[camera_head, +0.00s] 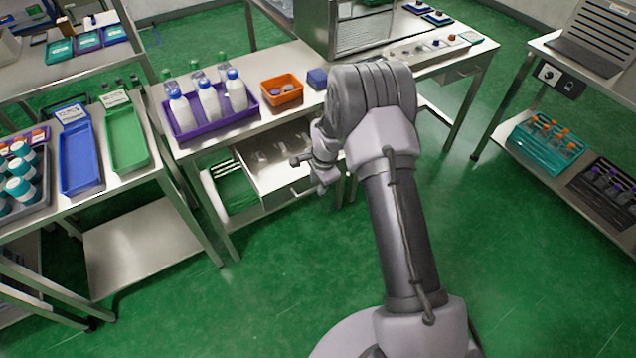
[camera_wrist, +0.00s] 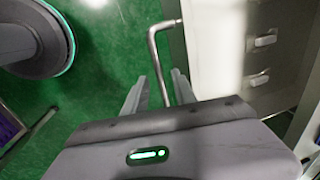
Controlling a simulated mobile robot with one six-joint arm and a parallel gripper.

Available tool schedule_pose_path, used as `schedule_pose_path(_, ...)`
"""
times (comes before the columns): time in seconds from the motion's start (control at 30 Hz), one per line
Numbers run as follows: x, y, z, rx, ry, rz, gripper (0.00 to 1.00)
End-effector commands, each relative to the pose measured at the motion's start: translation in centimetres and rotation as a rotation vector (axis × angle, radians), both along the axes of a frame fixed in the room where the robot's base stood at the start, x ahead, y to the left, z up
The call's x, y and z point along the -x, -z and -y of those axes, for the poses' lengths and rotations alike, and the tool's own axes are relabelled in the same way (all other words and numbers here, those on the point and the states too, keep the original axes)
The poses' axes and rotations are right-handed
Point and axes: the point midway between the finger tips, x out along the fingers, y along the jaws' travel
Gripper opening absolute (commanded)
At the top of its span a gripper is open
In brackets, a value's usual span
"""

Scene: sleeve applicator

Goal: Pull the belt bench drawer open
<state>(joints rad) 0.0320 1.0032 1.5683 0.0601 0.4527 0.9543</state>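The belt bench drawer (camera_head: 289,197) stands open in the head view, out from under the steel bench (camera_head: 215,146), with several small clear items inside. In the wrist view, its pale front (camera_wrist: 215,50) is beside the gripper, with part of the inside at the upper right. The drawer's bar handle (camera_wrist: 156,62) runs down between the two fingers of my gripper (camera_wrist: 159,80). The fingers are open, with a visible gap on each side of the bar. In the head view, my gripper (camera_head: 323,180) is at the drawer's right front, partly hidden by my arm.
A purple tray (camera_head: 213,132) of white bottles and an orange bin (camera_head: 282,90) stand on the bench above the drawer. A side table with a blue tray (camera_head: 78,158) and a green tray (camera_head: 126,138) is at left. Green floor in front is clear.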

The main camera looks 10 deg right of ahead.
Motion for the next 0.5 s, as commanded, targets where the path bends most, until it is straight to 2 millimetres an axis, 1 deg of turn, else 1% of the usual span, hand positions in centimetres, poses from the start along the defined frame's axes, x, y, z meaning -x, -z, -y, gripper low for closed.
schedule_pose_path(0.17,0.6,-4.4,0.3,0.0,0.001,0.004,0.33)
schedule_pose_path(0.3,1.5,-9.1,0.5,0.001,0.0,0.004,0.33)
schedule_pose_path(0.4,2.1,-12.1,0.7,0.0,0.0,0.004,0.33)
schedule_pose_path(0.5,2.6,-14.5,0.8,0.0,-0.001,0.003,0.33)
